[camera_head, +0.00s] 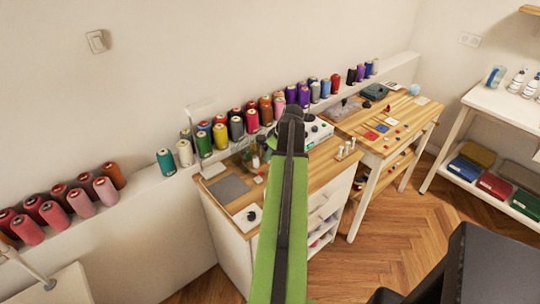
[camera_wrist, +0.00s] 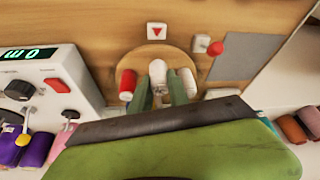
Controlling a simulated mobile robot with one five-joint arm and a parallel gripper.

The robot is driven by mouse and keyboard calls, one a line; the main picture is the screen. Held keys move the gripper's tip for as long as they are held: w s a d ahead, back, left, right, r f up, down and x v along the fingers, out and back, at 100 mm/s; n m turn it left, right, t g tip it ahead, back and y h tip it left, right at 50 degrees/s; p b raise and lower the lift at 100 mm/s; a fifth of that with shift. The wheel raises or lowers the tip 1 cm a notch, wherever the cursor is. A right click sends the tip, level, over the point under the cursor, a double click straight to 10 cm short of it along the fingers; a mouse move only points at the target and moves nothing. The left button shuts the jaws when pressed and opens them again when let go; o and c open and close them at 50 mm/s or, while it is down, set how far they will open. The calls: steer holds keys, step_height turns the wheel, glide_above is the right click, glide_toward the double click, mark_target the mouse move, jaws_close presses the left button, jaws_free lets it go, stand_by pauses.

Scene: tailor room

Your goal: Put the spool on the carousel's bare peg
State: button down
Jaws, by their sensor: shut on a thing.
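In the wrist view, the round wooden carousel (camera_wrist: 155,52) stands on the wooden worktop. A red spool (camera_wrist: 127,86) sits at its left side and a white spool (camera_wrist: 189,84) at its right. My gripper (camera_wrist: 159,88) is over the carousel, with its two green fingers between those spools. It is shut on a pale grey-white spool (camera_wrist: 157,70). I cannot tell whether this spool touches a peg, and the bare peg is not clearly visible. In the head view, my gripper (camera_head: 291,112) is seen from behind and my arm hides much of the worktop.
A white control box (camera_wrist: 52,85) with knobs stands left of the carousel. A small card with a red triangle (camera_wrist: 157,31), a red-topped knob (camera_wrist: 214,47) and a grey mat (camera_wrist: 246,57) lie close by. Several thread spools line the wall ledge (camera_head: 140,185).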

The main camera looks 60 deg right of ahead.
steer(key=shift+f+b, duration=0.3)
steer(key=shift+f, duration=0.15)
steer(key=c, duration=1.2)
jaws_free()
steer(key=shift+o, duration=0.2)
steer(key=shift+r, duration=0.1)
steer(key=p+v, duration=1.6)
steer(key=v, duration=0.1)
steer(key=shift+r, duration=0.2)
